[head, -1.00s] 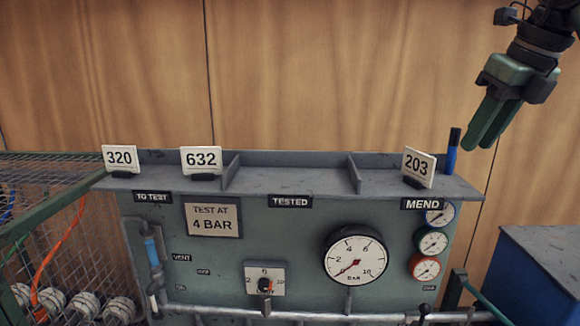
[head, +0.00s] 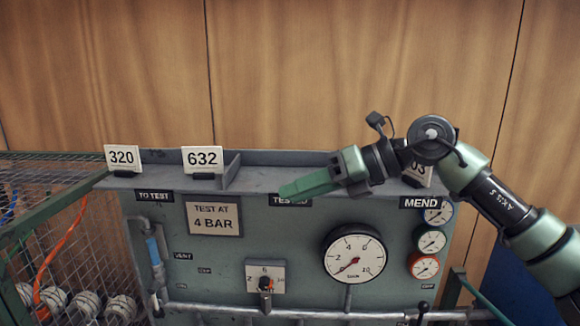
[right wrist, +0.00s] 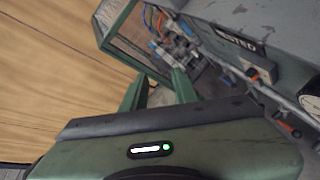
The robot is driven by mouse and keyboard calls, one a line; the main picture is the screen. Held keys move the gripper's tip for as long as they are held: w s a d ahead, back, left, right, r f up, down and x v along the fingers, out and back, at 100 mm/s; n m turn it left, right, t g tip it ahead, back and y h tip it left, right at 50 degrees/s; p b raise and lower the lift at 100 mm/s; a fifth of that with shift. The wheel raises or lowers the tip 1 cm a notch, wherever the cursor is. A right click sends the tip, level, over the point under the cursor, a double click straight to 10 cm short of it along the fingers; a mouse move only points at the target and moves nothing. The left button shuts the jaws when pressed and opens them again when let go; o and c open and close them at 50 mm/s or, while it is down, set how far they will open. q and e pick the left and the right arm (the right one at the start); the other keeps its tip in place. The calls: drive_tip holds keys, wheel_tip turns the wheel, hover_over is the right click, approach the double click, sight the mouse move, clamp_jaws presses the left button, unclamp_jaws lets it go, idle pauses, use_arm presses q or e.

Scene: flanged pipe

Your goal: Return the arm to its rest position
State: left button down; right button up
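My right arm (head: 497,203) comes in from the right of the head view and reaches left across the bench front. Its gripper (head: 284,192) points left in front of the TESTED label, which it partly covers. In the right wrist view the two green fingers (right wrist: 159,75) stand apart with nothing between them, so it is open and empty. My left gripper is not in view.
The grey shelf (head: 262,181) carries plates 320 (head: 122,157) and 632 (head: 202,159). My arm mostly hides a plate (head: 418,174) above MEND. A large gauge (head: 355,254) and a knob (head: 265,283) sit below. A wire cage (head: 60,235) stands left.

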drive_tip(key=s+a+m+y, duration=0.3)
drive_tip(key=a+y, duration=0.3)
drive_tip(key=a, duration=0.1)
drive_tip(key=w+d+f+m+t+h, duration=0.2)
drive_tip(key=d+f+m+t+h, duration=0.35)
drive_tip(key=m+t, duration=0.6)
drive_tip(key=w+d+f+m+t+h, duration=0.2)
drive_tip(key=d+f+m+t+h, duration=0.4)
drive_tip(key=m, duration=1)
drive_tip(key=s+d+f+m+g+h, duration=0.25)
drive_tip(key=d+f+m, duration=0.2)
drive_tip(key=f, duration=0.35)
drive_tip(key=s+d+f+m+g+h, duration=0.2)
drive_tip(key=s+d+f+m+h, duration=0.1)
drive_tip(key=d+f, duration=0.3)
drive_tip(key=s+d+f+m+g+h, duration=0.15)
drive_tip(key=s+f+g, duration=0.45)
drive_tip(key=s+f, duration=0.6)
drive_tip(key=s+d+f+m+g, duration=0.25)
drive_tip(key=s+f+g, duration=0.45)
drive_tip(key=s, duration=0.9)
drive_tip(key=s+f+b, duration=0.3)
drive_tip(key=f, duration=2.9)
drive_tip(key=s+d+f+g+b, duration=0.1)
drive_tip(key=s+d+f, duration=0.1)
drive_tip(key=s+f, duration=1.3)
drive_tip(key=shift+s+d+f+g, duration=0.3)
drive_tip(key=shift+s+d+f, duration=0.05)
drive_tip(key=shift+s+f, duration=0.1)
